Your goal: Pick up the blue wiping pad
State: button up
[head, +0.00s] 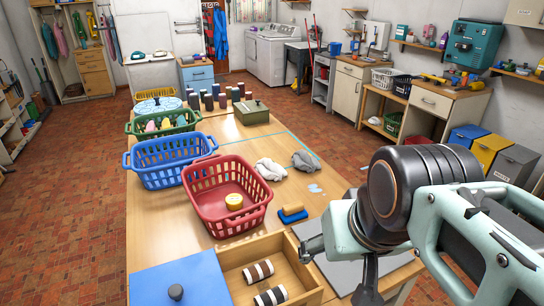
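The blue wiping pad (294,217) lies on the wooden table, right of the red basket. A yellow-orange piece shows on its upper side. My gripper (338,268) is at the right of the head view, in front of and to the right of the pad and apart from it. Its two fingers are spread, with nothing seen between them. Part of the gripper is hidden by my own arm.
A red basket (255,215) holding a yellow round item stands left of the pad. A wooden tray (292,252) with striped cylinders is in front. Grey and white cloths (305,161) lie behind. A grey mat (345,272) lies under my gripper.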

aim_at(296, 212)
jog(key=i+l+u, duration=0.1)
jog(key=l, duration=0.25)
jog(key=i+l+u, duration=0.1)
jog(key=l, duration=0.3)
jog(key=i+l+u, duration=0.1)
jog(key=l, duration=0.25)
jog(key=k+j+z, duration=0.3)
jog(key=i+l+u, duration=0.3)
jog(key=i+l, duration=0.05)
jog(key=i, duration=0.05)
